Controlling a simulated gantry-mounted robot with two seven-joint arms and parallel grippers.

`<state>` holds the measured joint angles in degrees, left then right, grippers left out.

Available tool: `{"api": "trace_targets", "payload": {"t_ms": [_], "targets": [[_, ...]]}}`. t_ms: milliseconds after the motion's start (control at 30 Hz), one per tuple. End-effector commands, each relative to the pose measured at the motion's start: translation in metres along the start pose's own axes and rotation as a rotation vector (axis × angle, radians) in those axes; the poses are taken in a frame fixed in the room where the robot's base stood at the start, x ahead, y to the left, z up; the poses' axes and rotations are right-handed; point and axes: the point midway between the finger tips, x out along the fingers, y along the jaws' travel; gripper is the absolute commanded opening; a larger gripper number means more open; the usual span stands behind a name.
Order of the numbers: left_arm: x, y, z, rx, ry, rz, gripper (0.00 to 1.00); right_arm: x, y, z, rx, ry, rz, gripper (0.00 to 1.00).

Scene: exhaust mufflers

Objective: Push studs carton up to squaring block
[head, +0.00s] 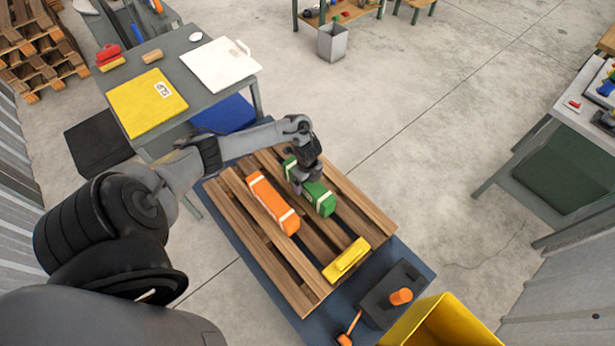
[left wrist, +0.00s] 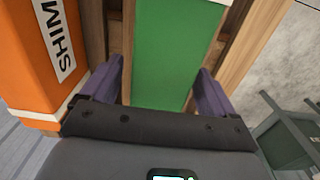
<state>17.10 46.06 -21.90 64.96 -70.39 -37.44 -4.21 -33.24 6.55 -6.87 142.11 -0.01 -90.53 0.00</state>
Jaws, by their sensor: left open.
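The green carton (head: 322,200) with white bands lies on the wooden pallet; no name is readable on it. An orange carton (head: 272,203) lies beside it to the left, and its label in the left wrist view (left wrist: 25,60) reads "SHIM". The yellow block (head: 346,260) sits near the pallet's front edge, with a gap between it and both cartons. My left gripper (head: 305,183) is over the far part of the green carton, open. In the left wrist view the green carton (left wrist: 170,55) shows between its purple fingers (left wrist: 158,88); contact cannot be told. My right gripper is out of view.
The pallet (head: 230,195) rests on a blue surface (head: 415,262). Dark strips lie between cartons and block. In front stand a dark box (head: 385,300) with an orange item (head: 401,296) and a yellow bin (head: 425,325). A grey table (head: 185,50) stands behind left.

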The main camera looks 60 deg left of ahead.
Motion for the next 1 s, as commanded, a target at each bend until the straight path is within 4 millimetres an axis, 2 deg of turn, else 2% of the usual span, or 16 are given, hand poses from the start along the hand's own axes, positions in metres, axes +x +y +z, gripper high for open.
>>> {"api": "trace_targets", "payload": {"t_ms": [200,500,567,933,1000], "targets": [[0.0110,0.0000,0.0003,0.000,-0.001,0.000,0.88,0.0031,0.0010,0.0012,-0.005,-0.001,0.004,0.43],[0.0115,0.0000,0.0002,0.000,-0.001,0.000,0.88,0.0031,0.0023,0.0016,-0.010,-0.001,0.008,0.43],[0.0114,0.0000,0.0002,0.000,-0.001,0.000,0.81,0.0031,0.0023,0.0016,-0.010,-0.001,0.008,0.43],[0.0113,0.0000,0.0001,0.000,-0.001,0.000,0.24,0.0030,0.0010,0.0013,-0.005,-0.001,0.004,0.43],[0.0112,0.0000,0.0001,0.000,-0.001,0.000,0.21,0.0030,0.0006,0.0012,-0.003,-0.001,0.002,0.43]]}}
